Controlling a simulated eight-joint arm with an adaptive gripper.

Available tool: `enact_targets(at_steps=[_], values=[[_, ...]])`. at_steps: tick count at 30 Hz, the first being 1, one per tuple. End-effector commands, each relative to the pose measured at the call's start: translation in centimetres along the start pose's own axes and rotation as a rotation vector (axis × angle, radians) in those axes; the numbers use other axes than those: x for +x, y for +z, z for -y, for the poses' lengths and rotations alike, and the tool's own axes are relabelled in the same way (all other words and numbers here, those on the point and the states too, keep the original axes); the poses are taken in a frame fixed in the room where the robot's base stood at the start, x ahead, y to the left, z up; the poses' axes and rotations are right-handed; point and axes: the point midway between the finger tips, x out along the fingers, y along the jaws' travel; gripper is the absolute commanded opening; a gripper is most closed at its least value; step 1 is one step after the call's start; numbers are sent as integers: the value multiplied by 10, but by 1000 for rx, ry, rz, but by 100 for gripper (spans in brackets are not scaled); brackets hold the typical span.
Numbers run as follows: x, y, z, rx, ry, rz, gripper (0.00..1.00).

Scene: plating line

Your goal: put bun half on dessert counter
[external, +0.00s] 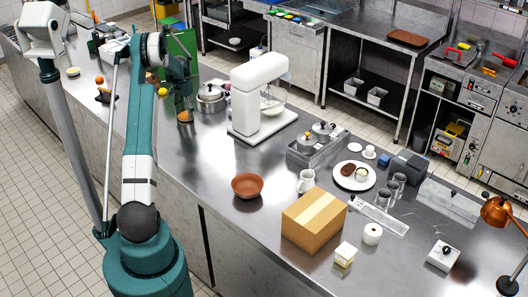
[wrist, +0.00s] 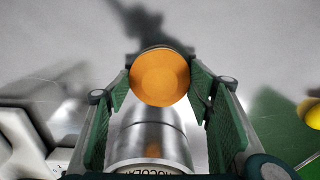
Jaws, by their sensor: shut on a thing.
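My gripper (external: 183,98) hangs over the steel counter, left of the white mixer. In the wrist view its green fingers (wrist: 160,85) are closed against the sides of a round orange-brown disc, which looks like the bun half (wrist: 160,78). Its flat face points to the camera. No sign marks the dessert counter; the steel counter (external: 215,155) runs to the right, with a white plate (external: 342,181) holding a brown dessert.
A lidded pot (external: 211,99) and the white mixer (external: 262,95) stand close right of my gripper. A green board (external: 181,50) is behind. A brown bowl (external: 247,185), cardboard box (external: 314,218) and mug (external: 306,181) stand further right. Bare steel lies between mixer and bowl.

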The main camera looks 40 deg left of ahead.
Motion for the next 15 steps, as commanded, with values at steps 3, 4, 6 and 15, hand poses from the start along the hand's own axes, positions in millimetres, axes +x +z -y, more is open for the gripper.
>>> enact_targets(at_steps=[3,4,6,15], values=[[1,0,0,0,0,0,44],[1,0,0,0,0,0,44],[1,0,0,0,0,0,44],[4,0,0,0,0,0,57]])
